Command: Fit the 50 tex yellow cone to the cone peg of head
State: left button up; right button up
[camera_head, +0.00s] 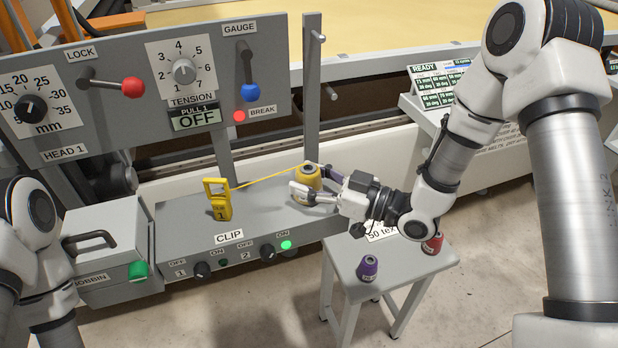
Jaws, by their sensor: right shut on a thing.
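The yellow cone (308,174) is upright at the right end of the grey shelf marked CLIP (270,208), below the grey post. My right gripper (313,183) reaches in from the right and is shut on the cone, one finger in front of it. The cone's foot is partly hidden by the finger, and no peg shows under it. I cannot tell whether the cone rests on the shelf or on a peg. A yellow thread runs from the cone's top to a yellow clip (218,200) standing on the shelf. My left arm is at the lower left; its gripper does not show.
A small grey stool (383,255) holds a purple cone (368,267), a red cone (433,243) and a 50 tex label. The HEAD 1 panel (130,120) has a red lever, a blue lever and dials; its display reads OFF. A BOBBIN box (95,240) stands left of the shelf.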

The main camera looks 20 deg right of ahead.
jog(key=o, duration=1.3)
jog(key=shift+f, duration=0.1)
jog(key=v, duration=1.2)
